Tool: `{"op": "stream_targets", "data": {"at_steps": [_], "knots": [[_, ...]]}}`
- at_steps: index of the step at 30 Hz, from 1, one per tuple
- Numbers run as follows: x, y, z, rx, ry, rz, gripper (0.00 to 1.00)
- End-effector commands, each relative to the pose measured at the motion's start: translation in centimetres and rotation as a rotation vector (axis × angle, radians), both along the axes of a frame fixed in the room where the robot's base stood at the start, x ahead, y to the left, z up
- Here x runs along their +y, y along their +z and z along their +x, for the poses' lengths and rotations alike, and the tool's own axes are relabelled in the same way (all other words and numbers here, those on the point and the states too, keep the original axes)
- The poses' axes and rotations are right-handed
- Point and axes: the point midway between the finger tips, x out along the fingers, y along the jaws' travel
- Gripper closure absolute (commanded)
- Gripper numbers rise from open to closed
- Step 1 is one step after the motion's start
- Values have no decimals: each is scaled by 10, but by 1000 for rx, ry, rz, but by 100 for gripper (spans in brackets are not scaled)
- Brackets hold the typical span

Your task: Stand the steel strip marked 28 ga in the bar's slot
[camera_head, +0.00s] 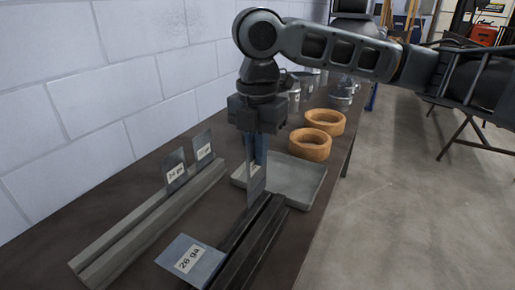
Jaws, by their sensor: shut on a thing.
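My gripper (256,150) is shut on a thin steel strip (257,185) and holds it upright, pointing down. The strip has a pale label seen nearly edge-on, which I cannot read. Its lower end is at the far part of a dark slotted bar (262,233); I cannot tell whether it is in the slot or just above or behind it. A grey slotted bar (135,240) lies to the left, with two labelled strips (175,171) (202,150) standing in it. Another strip (190,262), its label looking like 26 ga, lies at the near end of the dark bar.
A shallow grey tray (309,186) sits behind the dark bar. Two orange-brown rings (310,144) (325,121) and several metal cans (340,98) stand farther back. A block wall (90,90) runs along the left. The table's right edge is close to the tray.

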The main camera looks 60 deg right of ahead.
Motion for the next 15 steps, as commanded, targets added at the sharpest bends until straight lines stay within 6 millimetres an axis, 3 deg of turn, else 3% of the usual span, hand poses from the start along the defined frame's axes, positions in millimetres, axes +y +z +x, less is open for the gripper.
{"op": "stream_targets", "data": {"at_steps": [15], "knots": [[0,-31,0,0,0,-1,100]]}}
